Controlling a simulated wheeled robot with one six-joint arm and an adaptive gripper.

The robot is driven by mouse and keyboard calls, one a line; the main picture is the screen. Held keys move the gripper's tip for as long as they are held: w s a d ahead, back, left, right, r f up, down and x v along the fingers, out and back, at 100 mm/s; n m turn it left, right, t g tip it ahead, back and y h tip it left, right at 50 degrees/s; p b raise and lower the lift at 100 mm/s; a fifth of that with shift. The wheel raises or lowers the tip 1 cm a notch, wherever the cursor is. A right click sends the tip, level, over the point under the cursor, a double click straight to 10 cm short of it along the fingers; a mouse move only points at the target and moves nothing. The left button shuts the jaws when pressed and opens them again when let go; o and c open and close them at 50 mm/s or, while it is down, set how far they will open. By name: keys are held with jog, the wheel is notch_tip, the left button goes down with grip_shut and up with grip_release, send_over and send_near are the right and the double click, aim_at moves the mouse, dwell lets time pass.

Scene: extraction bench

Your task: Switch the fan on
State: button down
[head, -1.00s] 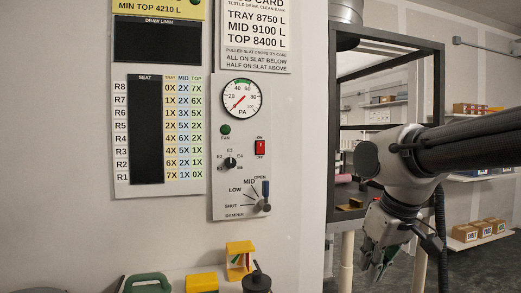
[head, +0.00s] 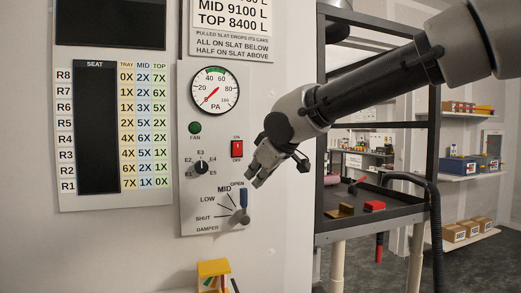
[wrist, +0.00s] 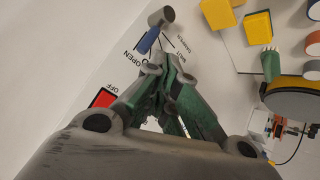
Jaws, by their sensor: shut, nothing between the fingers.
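The fan switch (head: 237,148) is a red rocker on the grey control panel (head: 187,215), with ON above and OFF below. It also shows in the wrist view (wrist: 103,99), partly hidden behind my gripper's body. The round FAN lamp (head: 195,127) is dark green and does not look lit. My gripper (head: 257,183) is shut and empty, its fingers pointing down and left. It appears just right of and below the switch in the head view; I cannot tell its gap to the panel. In the wrist view the closed fingertips (wrist: 168,70) lie near the damper lever.
The damper lever (head: 244,198) has a blue handle pointing to OPEN. A selector knob (head: 201,167) sits left of the switch, and a pressure gauge (head: 215,90) above reads low. A dark-framed cabinet (head: 433,150) stands right.

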aim_at(237, 149)
jog(key=r, duration=0.1)
jog(key=w+r, duration=0.1)
jog(key=r+t+y, duration=0.1)
jog(key=shift+w+a+r, duration=0.1)
jog(key=shift+w+a, duration=0.15)
jog(key=shift+a, duration=0.1)
jog(key=w+a+r, duration=0.1)
jog(key=w+a, duration=0.1)
jog(key=w, duration=0.6)
jog(key=shift+w+a+r, duration=0.15)
jog(key=shift+w+a, duration=0.05)
dwell(1.3)
